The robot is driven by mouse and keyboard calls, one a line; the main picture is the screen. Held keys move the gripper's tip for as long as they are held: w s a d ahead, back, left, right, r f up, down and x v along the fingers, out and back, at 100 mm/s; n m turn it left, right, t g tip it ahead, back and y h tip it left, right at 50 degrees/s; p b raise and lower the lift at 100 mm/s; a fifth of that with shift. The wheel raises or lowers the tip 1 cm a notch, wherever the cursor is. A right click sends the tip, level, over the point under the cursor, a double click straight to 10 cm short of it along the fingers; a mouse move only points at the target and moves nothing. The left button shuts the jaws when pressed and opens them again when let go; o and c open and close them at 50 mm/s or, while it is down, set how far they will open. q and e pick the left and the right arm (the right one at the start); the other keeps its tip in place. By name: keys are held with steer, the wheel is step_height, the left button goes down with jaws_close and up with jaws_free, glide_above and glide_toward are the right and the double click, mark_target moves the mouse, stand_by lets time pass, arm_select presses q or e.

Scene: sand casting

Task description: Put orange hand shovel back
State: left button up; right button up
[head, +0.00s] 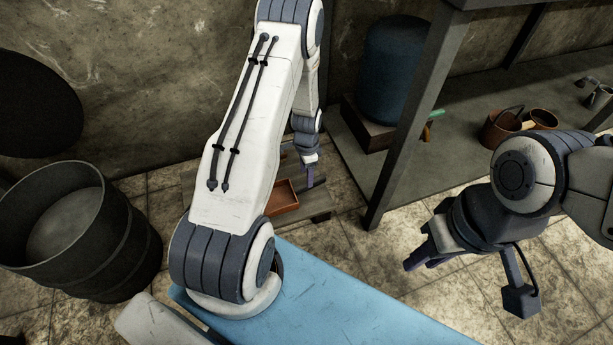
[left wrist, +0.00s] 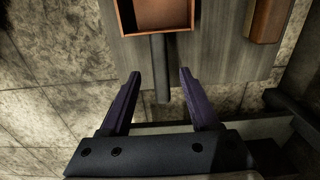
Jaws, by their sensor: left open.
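The orange hand shovel (head: 286,198) lies on a low grey wooden surface (head: 318,205), partly hidden behind my left arm. In the left wrist view its orange scoop (left wrist: 155,14) is at the top edge, cut off by the frame, and its dark handle (left wrist: 160,65) points toward my gripper. My left gripper (head: 309,180) is open over the handle. In the left wrist view the handle end lies between the two spread fingers (left wrist: 160,88), with gaps on both sides. My right gripper (head: 425,260) hangs apart at the right; its finger gap is unclear.
A brown block (left wrist: 268,20) lies right of the shovel. A dark barrel (head: 85,235) stands at the left. A shelf with a metal leg (head: 405,125) holds a blue cylinder (head: 392,70), brown pots (head: 503,128) and a green-handled item (head: 434,114). Tiled floor (head: 350,240) is clear between.

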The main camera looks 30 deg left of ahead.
arm_select(q)
steer(key=s+d+r+p, duration=0.1)
steer(key=s+d+r, duration=0.1)
steer(key=d+r, duration=0.75)
steer(key=s+d+r+p, duration=0.15)
steer(key=d+r, duration=0.45)
steer(key=r, duration=0.7)
steer(key=s+d+r, duration=0.3)
steer(key=s+r, duration=0.1)
steer(key=s, duration=0.3)
steer(key=s+d+r, duration=0.2)
steer(key=s+r, duration=0.2)
steer(key=s, duration=0.3)
steer(key=s+d+r+h, duration=0.1)
steer(key=s+d+r, duration=0.2)
steer(key=s, duration=0.4)
steer(key=shift+d+r+n, duration=0.3)
steer(key=shift+r+n, duration=0.1)
steer(key=shift+r, duration=0.25)
step_height(320, 180, up, 47)
steer(key=p, duration=4.7)
